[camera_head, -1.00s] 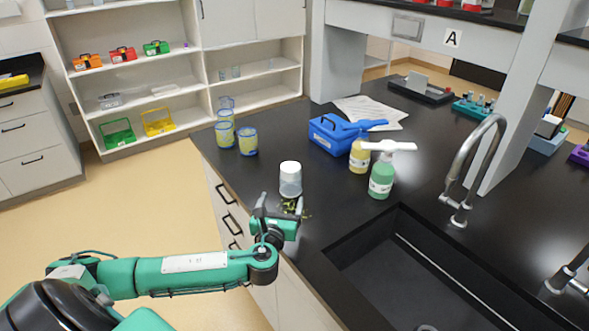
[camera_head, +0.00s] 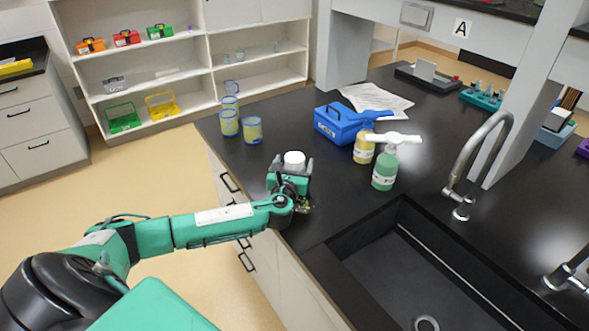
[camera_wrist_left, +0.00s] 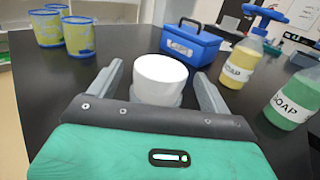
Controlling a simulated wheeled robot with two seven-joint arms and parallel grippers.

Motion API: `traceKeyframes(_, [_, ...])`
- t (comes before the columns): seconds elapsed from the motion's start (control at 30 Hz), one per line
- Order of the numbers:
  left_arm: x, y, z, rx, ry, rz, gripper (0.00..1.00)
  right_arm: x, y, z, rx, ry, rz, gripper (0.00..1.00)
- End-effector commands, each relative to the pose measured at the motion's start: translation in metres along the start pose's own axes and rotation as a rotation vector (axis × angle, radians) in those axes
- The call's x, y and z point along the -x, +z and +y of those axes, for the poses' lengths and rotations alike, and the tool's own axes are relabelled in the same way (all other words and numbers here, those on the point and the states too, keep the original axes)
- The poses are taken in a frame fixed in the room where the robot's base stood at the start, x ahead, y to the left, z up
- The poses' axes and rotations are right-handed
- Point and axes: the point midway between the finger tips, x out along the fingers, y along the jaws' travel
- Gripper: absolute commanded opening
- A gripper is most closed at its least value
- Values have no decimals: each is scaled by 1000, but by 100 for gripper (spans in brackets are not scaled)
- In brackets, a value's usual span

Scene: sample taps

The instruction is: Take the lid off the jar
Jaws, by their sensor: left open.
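The jar has a round white lid (camera_head: 294,158), seen near the counter's left edge in the head view. In the left wrist view the lid (camera_wrist_left: 161,72) sits on top of the clear jar (camera_wrist_left: 155,98), which is mostly hidden below it. My left gripper (camera_head: 290,166) is at the jar, with its fingers apart. In the left wrist view the gripper (camera_wrist_left: 158,78) has one finger on each side of the lid, with gaps showing. My right gripper is not in view.
A blue toolbox (camera_head: 338,122), a yellow soap bottle (camera_head: 363,150) and a green soap bottle (camera_head: 384,172) stand to the right. Several blue-rimmed yellow containers (camera_head: 252,131) stand behind to the left. A sink (camera_head: 425,265) with a tap (camera_head: 462,165) lies to the front right.

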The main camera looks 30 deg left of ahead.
Motion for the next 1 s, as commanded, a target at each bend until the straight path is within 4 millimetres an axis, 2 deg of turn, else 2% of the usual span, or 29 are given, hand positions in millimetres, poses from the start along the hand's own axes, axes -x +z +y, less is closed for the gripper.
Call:
traceKeyframes(0.03, [-7, 3, 0, -1, 1, 0, 81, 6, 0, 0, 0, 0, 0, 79])
traceKeyframes(0.2, [-23, 0, 0, 0, 0, 0, 81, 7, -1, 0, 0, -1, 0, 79])
traceKeyframes(0.47, [-26, -1, 0, 0, 0, 1, 81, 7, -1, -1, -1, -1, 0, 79])
traceKeyframes(0.5, [-26, -1, 0, 0, 0, 1, 79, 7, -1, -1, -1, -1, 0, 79])
traceKeyframes(0.73, [-26, -1, 0, 0, 0, 1, 34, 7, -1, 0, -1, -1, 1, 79])
traceKeyframes(0.8, [-26, 0, 0, 0, 0, 1, 28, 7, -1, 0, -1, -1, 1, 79])
traceKeyframes(1.0, [-26, 0, 0, 0, 0, 1, 28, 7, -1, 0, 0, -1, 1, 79])
